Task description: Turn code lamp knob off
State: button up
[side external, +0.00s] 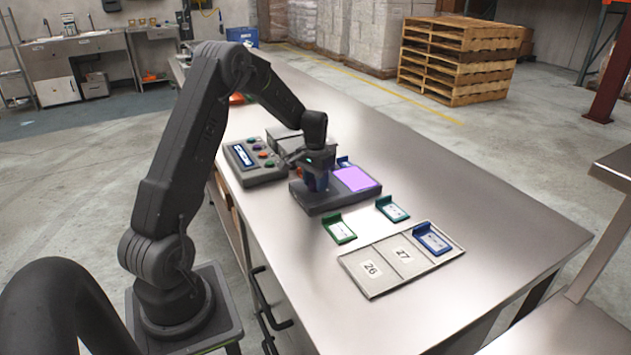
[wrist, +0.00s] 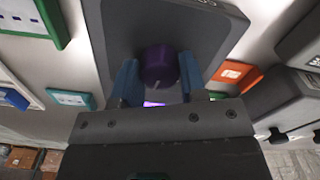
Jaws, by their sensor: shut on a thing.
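The code lamp is a dark flat box (side external: 330,200) on the steel bench, with its panel (side external: 355,178) lit purple. Its knob, dark purple and round with a pale mark on it, shows in the wrist view (wrist: 158,66). My gripper (side external: 317,186) is down over the left part of the lamp in the side view, where it hides the knob. In the wrist view its blue fingers (wrist: 158,82) stand on either side of the knob, shut on it. A sliver of purple light shows between the fingers.
A control box (side external: 255,162) with coloured buttons stands left of the lamp. A green card holder (side external: 339,229) and a teal one (side external: 392,209) lie in front. A numbered tray (side external: 372,285) holds a blue one (side external: 432,239). The bench's right side is clear.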

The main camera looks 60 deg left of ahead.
jog(key=n, duration=0.4)
jog(key=shift+n, duration=0.3)
jog(key=n, duration=0.4)
jog(key=shift+n, duration=0.4)
jog(key=o, duration=0.9)
jog(key=shift+o, duration=0.2)
jog(key=shift+r, duration=0.1)
notch_tip(320, 180, up, 14)
jog(key=shift+d, duration=0.1)
